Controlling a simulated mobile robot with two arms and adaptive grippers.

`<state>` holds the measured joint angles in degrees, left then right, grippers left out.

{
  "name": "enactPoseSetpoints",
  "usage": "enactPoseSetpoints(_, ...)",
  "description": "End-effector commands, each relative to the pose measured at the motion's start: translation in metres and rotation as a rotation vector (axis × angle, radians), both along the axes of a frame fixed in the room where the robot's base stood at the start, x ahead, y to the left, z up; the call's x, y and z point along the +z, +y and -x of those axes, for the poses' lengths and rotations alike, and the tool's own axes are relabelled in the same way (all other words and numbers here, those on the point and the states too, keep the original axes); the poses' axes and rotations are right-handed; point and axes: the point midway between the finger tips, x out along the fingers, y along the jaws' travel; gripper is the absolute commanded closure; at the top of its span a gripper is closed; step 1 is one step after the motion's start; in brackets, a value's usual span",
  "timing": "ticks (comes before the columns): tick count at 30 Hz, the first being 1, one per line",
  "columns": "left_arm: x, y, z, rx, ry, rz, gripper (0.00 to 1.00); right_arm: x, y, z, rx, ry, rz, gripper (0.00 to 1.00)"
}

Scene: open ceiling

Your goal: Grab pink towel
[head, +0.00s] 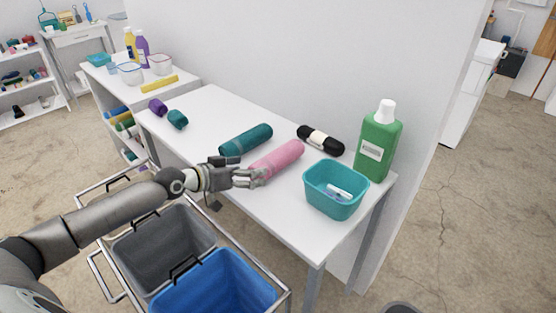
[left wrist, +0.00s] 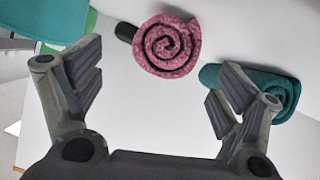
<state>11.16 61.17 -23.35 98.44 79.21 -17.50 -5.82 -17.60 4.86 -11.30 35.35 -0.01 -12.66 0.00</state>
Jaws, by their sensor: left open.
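The pink towel (head: 277,159) is rolled up and lies on the white table, between a teal rolled towel and a teal basin. In the left wrist view its spiral end (left wrist: 167,46) faces me, beyond the fingers. My left gripper (head: 260,174) is at the near end of the pink towel, over the table's front edge. In the left wrist view the gripper (left wrist: 160,88) is open, with nothing between its fingers. In the head view the fingers overlap the towel's near end. My right gripper is not in view.
The teal rolled towel (head: 246,140) lies left of the pink one, and a black rolled towel with a white band (head: 320,140) lies behind. The teal basin (head: 335,189) and green bottle (head: 377,145) stand right. Grey (head: 163,250) and blue (head: 215,285) bins stand below.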

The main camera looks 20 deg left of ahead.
Motion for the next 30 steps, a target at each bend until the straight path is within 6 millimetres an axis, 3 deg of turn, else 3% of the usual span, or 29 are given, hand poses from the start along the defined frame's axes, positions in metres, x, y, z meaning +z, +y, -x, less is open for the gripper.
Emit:
enactPoseSetpoints(8,-0.003,-0.007,-0.014,0.000,0.000,0.003,0.10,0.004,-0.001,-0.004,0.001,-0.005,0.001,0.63)
enactPoseSetpoints(18,-0.015,-0.022,-0.050,-0.001,0.000,0.002,0.10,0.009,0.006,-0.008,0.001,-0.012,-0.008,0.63)
enactPoseSetpoints(27,-0.017,-0.023,-0.052,-0.002,0.001,-0.001,0.10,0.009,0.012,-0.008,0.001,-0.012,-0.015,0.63)
enactPoseSetpoints(30,-0.017,-0.023,-0.052,-0.001,0.002,0.000,0.23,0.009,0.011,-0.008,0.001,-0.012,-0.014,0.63)
